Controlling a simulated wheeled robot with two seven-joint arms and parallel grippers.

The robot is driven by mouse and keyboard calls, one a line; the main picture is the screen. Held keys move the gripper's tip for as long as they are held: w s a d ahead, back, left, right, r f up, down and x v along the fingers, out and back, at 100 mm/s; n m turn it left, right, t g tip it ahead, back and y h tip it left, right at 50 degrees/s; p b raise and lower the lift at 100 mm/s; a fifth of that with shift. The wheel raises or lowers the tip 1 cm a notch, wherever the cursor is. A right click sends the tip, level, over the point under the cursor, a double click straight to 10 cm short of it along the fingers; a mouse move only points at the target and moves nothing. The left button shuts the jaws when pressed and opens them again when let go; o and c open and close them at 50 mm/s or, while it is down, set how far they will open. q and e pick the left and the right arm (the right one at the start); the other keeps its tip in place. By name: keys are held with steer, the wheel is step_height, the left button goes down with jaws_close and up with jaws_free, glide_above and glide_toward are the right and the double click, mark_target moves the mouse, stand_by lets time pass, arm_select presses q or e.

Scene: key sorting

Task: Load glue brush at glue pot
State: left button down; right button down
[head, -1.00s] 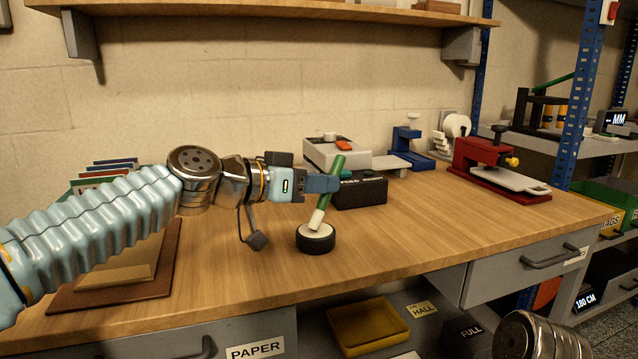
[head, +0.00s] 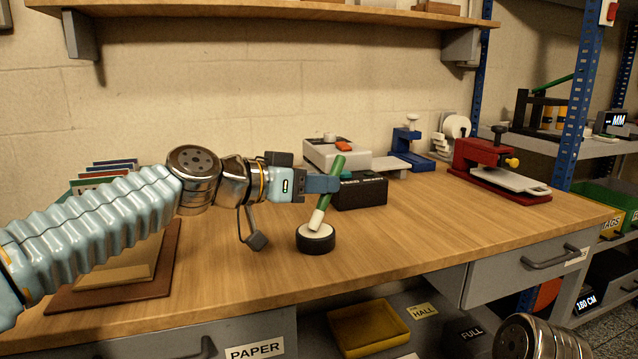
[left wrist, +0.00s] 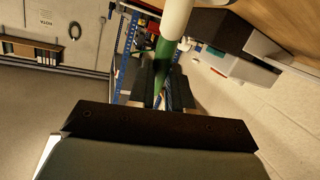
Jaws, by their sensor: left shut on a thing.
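The glue brush (head: 328,186) has a green handle and a pale lower end, and it leans slightly, top to the right. My left gripper (head: 326,184) is shut on its green handle. The brush's pale end reaches down to the glue pot (head: 316,246), a low black round pot with a whitish top. The tip meets that top; how deep it goes I cannot tell. In the left wrist view the green handle (left wrist: 164,58) runs between the dark fingers, and the pot is not clearly seen. My right gripper is not in view.
A black box (head: 362,193) stands just behind the brush, with a grey-white device (head: 322,152) behind it. A red press (head: 484,160) and a blue stand (head: 408,146) are farther right. Brown boards (head: 120,275) lie at the left. The bench front right of the pot is clear.

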arm_select(q)
steer(key=shift+f, duration=0.2)
step_height(320, 180, up, 7)
steer(key=p, duration=0.5)
steer(key=shift+r, duration=0.2)
stand_by(0.4)
